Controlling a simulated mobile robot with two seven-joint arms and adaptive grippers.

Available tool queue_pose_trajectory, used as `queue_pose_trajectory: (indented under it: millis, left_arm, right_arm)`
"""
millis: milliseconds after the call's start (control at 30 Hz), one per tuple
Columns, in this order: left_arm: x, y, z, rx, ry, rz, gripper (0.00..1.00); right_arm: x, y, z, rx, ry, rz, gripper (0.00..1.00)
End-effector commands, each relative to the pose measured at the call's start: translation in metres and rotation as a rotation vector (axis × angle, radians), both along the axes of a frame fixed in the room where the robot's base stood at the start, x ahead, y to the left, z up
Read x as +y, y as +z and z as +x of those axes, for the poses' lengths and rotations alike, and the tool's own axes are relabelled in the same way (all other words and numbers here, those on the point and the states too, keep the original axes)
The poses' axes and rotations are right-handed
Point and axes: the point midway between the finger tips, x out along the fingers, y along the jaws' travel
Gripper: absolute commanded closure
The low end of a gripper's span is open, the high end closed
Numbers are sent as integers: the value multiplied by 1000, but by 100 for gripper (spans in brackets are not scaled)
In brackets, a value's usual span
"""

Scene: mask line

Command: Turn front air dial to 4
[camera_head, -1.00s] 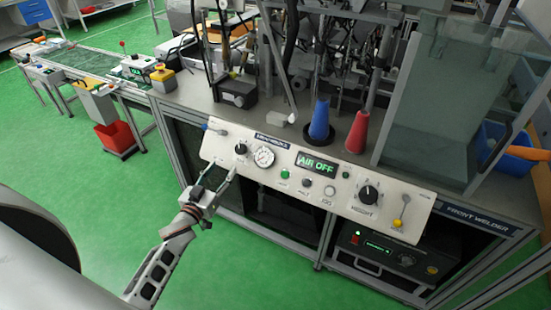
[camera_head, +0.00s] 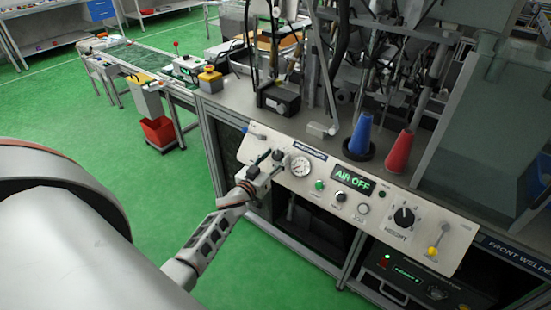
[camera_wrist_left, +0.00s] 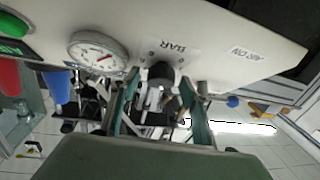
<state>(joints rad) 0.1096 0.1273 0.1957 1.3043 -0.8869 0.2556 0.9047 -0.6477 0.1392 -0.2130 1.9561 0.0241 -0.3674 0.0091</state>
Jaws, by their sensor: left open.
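The front air dial is a black knob (camera_head: 279,155) on the white sloped panel (camera_head: 330,212), left of a round pressure gauge (camera_head: 301,166). In the left wrist view the dial (camera_wrist_left: 161,72) sits under a "BAR" label, with the gauge (camera_wrist_left: 98,52) beside it. My left gripper (camera_head: 266,162) is at the panel's left part, over the dial. In the wrist view the open fingers (camera_wrist_left: 160,84) stand on either side of the dial. Whether they touch it, and the dial's setting, I cannot tell. My right gripper is not in view.
A lit display (camera_head: 353,179) reads "AIR OFF". A blue-handled lever (camera_head: 254,134) is at the panel's left end. A green button (camera_head: 319,185), the height knob (camera_head: 403,216) and a yellow-tipped lever (camera_head: 433,252) lie to the right. Blue (camera_head: 361,134) and red (camera_head: 397,152) cones stand behind.

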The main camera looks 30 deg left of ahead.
Motion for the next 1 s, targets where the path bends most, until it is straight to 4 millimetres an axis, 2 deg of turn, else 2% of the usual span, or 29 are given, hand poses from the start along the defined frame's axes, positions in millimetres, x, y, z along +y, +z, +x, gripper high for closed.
queue_pose_trajectory:
  millis: [167, 300, 333, 667, 1000]
  left_arm:
    - [0, 0, 0, 0, 0, 0, 55]
    - [0, 0, 0, 0, 0, 0, 88]
    - [0, 0, 0, 0, 0, 0, 93]
    - [1, 0, 0, -1, -16, 19, 93]
    - [4, -1, -1, -11, -141, 172, 93]
  right_arm:
    - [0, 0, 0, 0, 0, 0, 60]
    - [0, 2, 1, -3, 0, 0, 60]
    - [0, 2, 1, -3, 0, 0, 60]
    - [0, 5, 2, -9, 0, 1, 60]
    - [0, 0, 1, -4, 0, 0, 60]
